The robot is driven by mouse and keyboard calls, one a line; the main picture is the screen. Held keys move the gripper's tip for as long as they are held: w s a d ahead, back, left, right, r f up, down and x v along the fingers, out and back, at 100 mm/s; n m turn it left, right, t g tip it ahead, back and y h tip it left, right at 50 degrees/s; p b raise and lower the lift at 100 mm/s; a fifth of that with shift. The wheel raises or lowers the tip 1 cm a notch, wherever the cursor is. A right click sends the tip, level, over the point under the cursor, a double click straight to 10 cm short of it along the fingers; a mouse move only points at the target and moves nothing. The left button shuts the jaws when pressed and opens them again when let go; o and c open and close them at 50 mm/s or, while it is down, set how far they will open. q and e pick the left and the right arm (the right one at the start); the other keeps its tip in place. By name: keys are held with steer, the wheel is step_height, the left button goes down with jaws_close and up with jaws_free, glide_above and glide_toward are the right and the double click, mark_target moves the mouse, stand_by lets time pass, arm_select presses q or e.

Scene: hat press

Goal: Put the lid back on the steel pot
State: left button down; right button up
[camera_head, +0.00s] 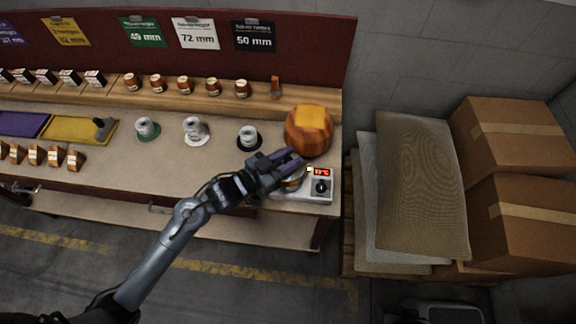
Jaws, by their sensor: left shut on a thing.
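The steel pot (292,184) sits on a white hot plate (309,195) with a red display, near the right end of the bench. Only a small part of the pot shows beneath my left gripper (290,160). My left gripper reaches in from the lower left and is shut directly over the pot. What it grips is largely hidden by the gripper; it appears to be the lid. I cannot tell whether the lid touches the pot's rim. My right gripper is not in view.
A round wooden hat block (308,132) stands close behind the gripper. Spools on coloured discs, including one on a black disc (249,138), stand to the left. Stacked cardboard boxes (510,130) and sacks (420,185) lie right of the bench. The front middle of the bench is clear.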

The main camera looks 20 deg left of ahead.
arm_select(q)
step_height(320, 180, down, 4)
steer(key=shift+r+b, duration=0.2)
steer(key=shift+b, duration=0.3)
steer(key=shift+f, duration=0.2)
steer(key=shift+f, duration=0.45)
steer(key=c, duration=0.8)
jaws_free()
